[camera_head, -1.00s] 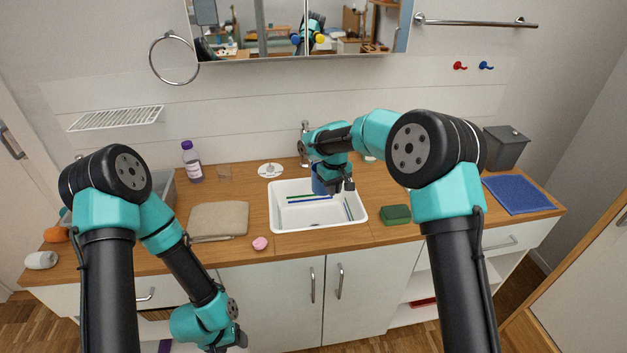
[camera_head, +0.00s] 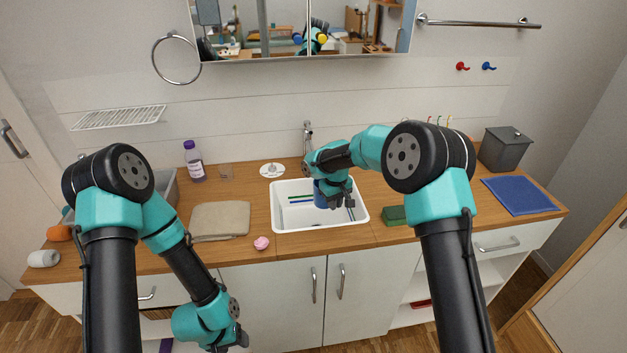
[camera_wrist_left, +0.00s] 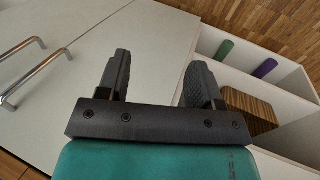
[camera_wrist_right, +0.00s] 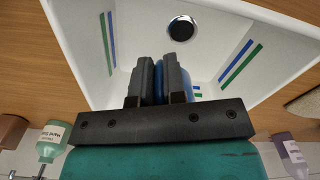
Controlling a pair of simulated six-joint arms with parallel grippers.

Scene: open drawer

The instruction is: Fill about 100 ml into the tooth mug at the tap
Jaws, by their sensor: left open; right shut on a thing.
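The blue tooth mug (camera_head: 321,196) is in the white sink basin (camera_head: 285,222), partly hidden by my right gripper (camera_head: 349,199). In the right wrist view my right gripper (camera_wrist_right: 160,64) is shut on the mug (camera_wrist_right: 158,85), which shows between and behind the fingers. The tap (camera_head: 307,135) stands at the back of the sink, and my right arm is close beside it. I cannot see any water or the mug's inside. My left gripper (camera_wrist_left: 158,75) is open and empty, low in front of the cabinet.
Blue and green stripes mark the basin walls, and the drain (camera_wrist_right: 183,28) shows in the right wrist view. A folded beige towel (camera_head: 220,218), a pink lump (camera_head: 261,243) and a green sponge (camera_head: 394,215) lie on the counter. A purple-capped bottle (camera_head: 195,164) stands at the back left.

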